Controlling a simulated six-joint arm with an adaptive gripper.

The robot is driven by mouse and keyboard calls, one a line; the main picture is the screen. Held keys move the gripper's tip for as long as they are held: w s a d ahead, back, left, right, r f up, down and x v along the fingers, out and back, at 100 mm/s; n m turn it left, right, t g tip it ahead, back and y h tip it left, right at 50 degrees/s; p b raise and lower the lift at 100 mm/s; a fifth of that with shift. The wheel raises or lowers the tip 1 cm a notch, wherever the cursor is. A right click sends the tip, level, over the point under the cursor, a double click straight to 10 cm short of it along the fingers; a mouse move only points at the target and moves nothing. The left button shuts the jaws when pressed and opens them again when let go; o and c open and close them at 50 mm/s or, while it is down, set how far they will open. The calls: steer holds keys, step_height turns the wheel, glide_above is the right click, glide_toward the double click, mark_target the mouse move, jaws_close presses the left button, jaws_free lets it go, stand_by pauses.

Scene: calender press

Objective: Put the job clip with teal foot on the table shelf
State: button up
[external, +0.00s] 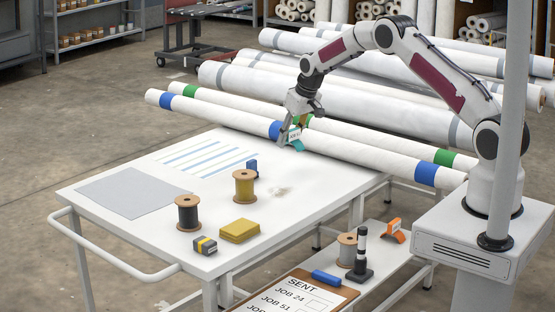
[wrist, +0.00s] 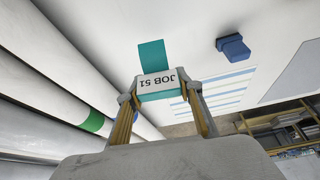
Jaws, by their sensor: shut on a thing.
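The job clip with teal foot (external: 295,137) is in my gripper (external: 290,140) above the far right part of the white table (external: 150,160), close to the rolls. In the wrist view, the clip (wrist: 151,57) shows its teal foot and a white label reading JOB 51. My gripper (wrist: 165,92) is shut on it, one finger on each side. The table shelf (external: 385,265) is the lower white surface at the front right. It holds a spool, a dark post with white bands and an orange clip (external: 394,231).
Long white rolls with blue and green bands (external: 350,150) lie behind the table. On the table are a blue clip (external: 252,168), two spools (external: 188,212), a yellow pad (external: 239,230) and a grey-yellow block (external: 205,245). A clipboard (external: 290,292) and blue block (external: 326,278) are at the front.

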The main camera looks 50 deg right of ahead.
steer(key=s+a+r, duration=0.2)
steer(key=s+a, duration=0.2)
steer(key=s, duration=0.5)
steer(key=s+a+r, duration=0.2)
steer(key=s+a, duration=0.2)
steer(key=s, duration=0.4)
steer(key=s+a+r, duration=0.2)
steer(key=s+a, duration=0.2)
steer(key=s, duration=0.5)
steer(key=s+d+f, duration=0.2)
steer(key=s+f, duration=0.2)
steer(key=f, duration=0.3)
steer(key=s+d+f+n, duration=0.1)
steer(key=s+f, duration=0.3)
steer(key=f, duration=0.4)
steer(key=shift+d+f, duration=0.3)
steer(key=shift+d, duration=0.05)
steer(key=shift+f, duration=0.15)
steer(key=shift+f, duration=2.75)
steer(key=shift+f, duration=0.1)
steer(key=shift+f, duration=2)
steer(key=shift+f, duration=0.15)
